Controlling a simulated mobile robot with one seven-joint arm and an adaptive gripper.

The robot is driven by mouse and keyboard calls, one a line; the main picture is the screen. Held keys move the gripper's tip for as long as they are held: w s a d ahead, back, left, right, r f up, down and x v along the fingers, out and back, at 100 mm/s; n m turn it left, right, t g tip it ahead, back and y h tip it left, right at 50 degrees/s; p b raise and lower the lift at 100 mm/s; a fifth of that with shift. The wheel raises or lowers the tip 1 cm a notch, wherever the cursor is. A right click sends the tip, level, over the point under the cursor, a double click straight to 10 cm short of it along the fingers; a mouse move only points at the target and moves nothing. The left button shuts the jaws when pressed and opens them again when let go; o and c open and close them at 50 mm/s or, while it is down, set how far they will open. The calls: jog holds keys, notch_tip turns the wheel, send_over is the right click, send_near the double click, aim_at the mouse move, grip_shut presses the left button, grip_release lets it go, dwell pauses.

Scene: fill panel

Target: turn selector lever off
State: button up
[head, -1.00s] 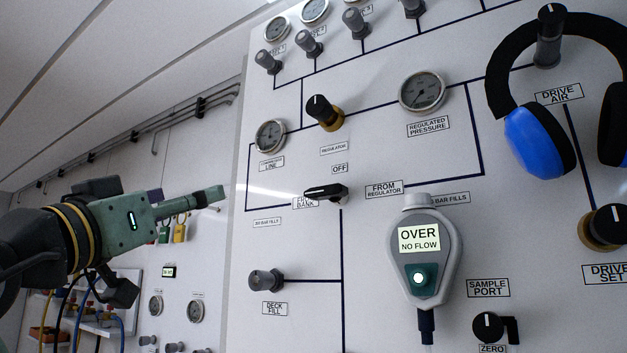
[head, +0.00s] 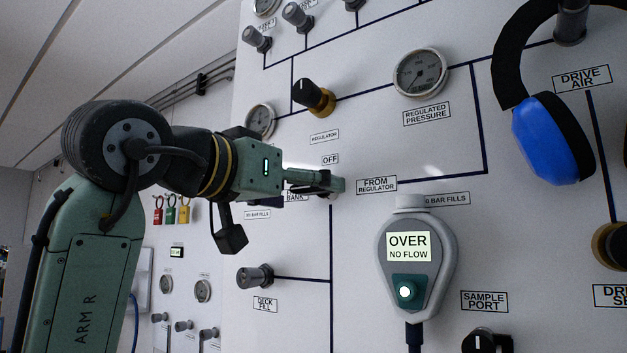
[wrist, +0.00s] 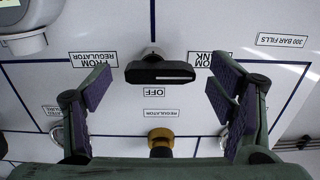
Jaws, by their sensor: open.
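The selector lever (wrist: 160,72) is a black bar with a white mark, lying level in the wrist view, which is upside down. Its marked end points toward the FROM BANK label (wrist: 208,60), away from FROM REGULATOR (wrist: 93,59). The OFF label (wrist: 154,90) is beside it, and also shows in the head view (head: 331,160). My gripper (wrist: 160,90) is open, with one purple-padded finger on each side of the lever and clear gaps to both. In the head view my gripper (head: 330,184) is at the lever and hides most of it.
The black regulator knob (head: 313,97) with a brass base is above the OFF label. A grey handheld meter (head: 417,265) reading OVER, NO FLOW hangs to the lower right. The deck fill knob (head: 255,277) is lower left. Blue headphones (head: 550,150) hang at right.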

aim_at(308, 190)
jog(key=shift+p+x, duration=0.3)
jog(key=shift+x, duration=1.25)
jog(key=shift+c, duration=0.2)
jog(key=c, duration=1.1)
